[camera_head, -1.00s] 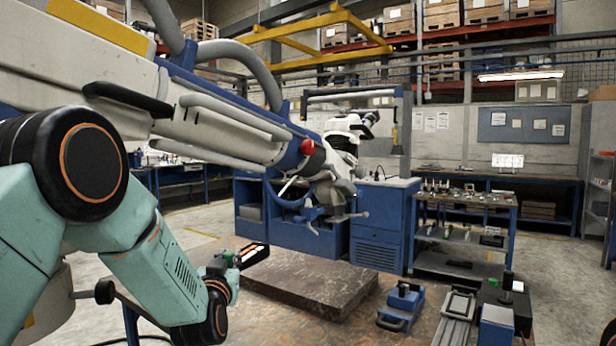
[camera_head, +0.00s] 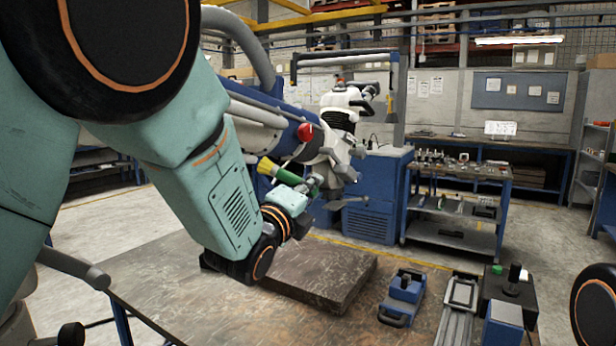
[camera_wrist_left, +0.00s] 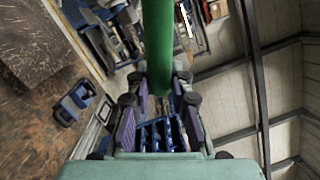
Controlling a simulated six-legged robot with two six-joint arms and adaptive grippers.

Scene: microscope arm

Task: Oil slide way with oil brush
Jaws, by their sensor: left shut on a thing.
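My left gripper (camera_head: 312,187) is shut on the green handle of the oil brush (camera_head: 285,174), raised above the table. The brush is tilted, with its pale yellow bristles at the upper left end. In the left wrist view the green handle (camera_wrist_left: 158,45) runs between the purple-padded fingers of my left gripper (camera_wrist_left: 159,125). A grey railed piece, which looks like the slide way (camera_head: 459,303), lies at the front right of the table, apart from the brush. My right gripper is not in view; part of my right arm shows at the right edge.
A blue handled block (camera_head: 403,294) lies left of the slide way. A black box (camera_head: 512,292) with a dark knob stands to its right. A dark stone plate (camera_head: 318,277) lies behind on the brown table. A large microscope arm (camera_head: 262,112) hangs beyond.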

